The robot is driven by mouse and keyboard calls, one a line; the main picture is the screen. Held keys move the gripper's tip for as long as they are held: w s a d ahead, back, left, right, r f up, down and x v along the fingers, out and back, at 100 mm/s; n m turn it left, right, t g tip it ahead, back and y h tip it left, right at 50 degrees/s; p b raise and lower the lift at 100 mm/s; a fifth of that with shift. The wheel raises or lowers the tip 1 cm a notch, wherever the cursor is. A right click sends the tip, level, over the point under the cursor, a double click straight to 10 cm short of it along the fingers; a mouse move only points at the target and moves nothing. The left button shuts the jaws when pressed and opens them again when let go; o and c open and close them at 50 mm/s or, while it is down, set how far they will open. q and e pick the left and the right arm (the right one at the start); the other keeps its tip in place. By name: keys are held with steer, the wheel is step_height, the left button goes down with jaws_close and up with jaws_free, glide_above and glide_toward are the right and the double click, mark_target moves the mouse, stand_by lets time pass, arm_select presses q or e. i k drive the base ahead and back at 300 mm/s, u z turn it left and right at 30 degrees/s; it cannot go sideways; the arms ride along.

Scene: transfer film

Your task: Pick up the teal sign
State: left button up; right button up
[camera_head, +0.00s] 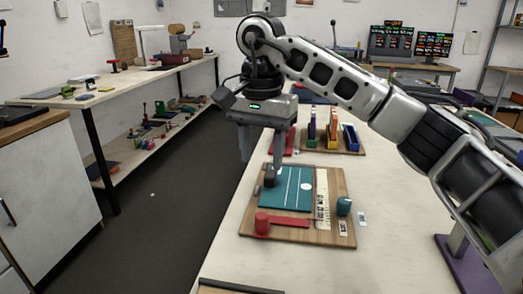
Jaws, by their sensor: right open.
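The teal sign (272,198) is a flat teal panel with white lines and a white dot. It lies on a wooden board (332,235) on the pale table. My right gripper (262,160) points down over the sign's upper left corner, with its two fingers apart and nothing visible between them. A small dark block (269,180) shows at that corner, just below the fingers. I cannot tell whether a fingertip touches the sign or the block. My left gripper is not in view.
On the board are a red cylinder (262,223), a red strip (290,221), a pale printed strip (322,195) and a teal knob (344,206). Behind stands a rack (350,139) with coloured slots. The table's right front (380,265) is clear.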

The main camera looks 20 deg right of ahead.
mark_target(290, 188)
steer(key=k, duration=1)
